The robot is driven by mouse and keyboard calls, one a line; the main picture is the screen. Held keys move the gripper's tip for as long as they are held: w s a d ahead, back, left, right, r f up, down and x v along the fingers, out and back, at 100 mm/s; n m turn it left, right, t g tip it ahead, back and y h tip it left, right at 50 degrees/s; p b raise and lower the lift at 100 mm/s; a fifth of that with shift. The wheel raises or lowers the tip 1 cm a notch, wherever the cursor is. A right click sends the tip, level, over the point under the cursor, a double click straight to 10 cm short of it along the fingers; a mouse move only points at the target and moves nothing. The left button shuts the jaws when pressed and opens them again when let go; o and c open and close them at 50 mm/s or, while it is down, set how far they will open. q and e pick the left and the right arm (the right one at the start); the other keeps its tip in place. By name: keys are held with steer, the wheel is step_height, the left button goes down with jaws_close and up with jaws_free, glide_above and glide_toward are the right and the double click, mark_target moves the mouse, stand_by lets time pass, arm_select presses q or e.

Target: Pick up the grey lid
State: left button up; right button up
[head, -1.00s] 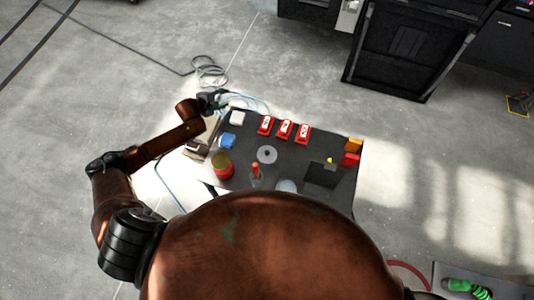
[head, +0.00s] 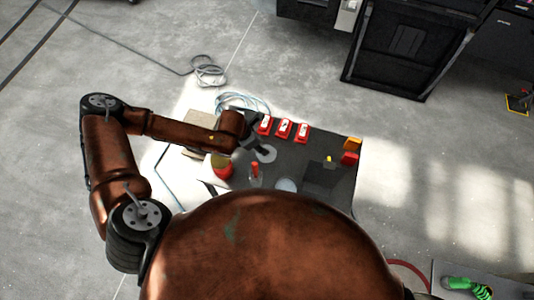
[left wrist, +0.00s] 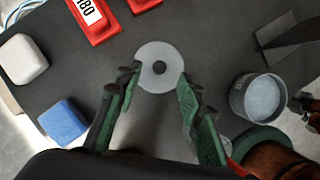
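The grey lid (left wrist: 150,79) is a flat round disc with a dark knob in its centre. It lies on the dark table (head: 300,150), and in the head view the lid (head: 269,156) is partly covered by my left gripper (head: 257,146). In the left wrist view my left gripper (left wrist: 160,84) is open and empty, with its green-padded fingers on either side of the lid's near part. I cannot tell how high the fingertips are above the lid.
Red blocks with white labels (head: 284,129) stand beyond the lid. A white block (left wrist: 22,60) and a blue block (left wrist: 63,122) lie left in the wrist view. A round grey tin (left wrist: 262,97) and a dark box (head: 321,178) stand to the right. A red-topped tool (head: 255,169) stands nearby.

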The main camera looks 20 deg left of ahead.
arm_select(q)
steer(key=x, duration=0.6)
steer(key=shift+s+a+f, duration=0.1)
steer(key=shift+s+f, duration=0.05)
steer(key=shift+s, duration=0.05)
jaws_close()
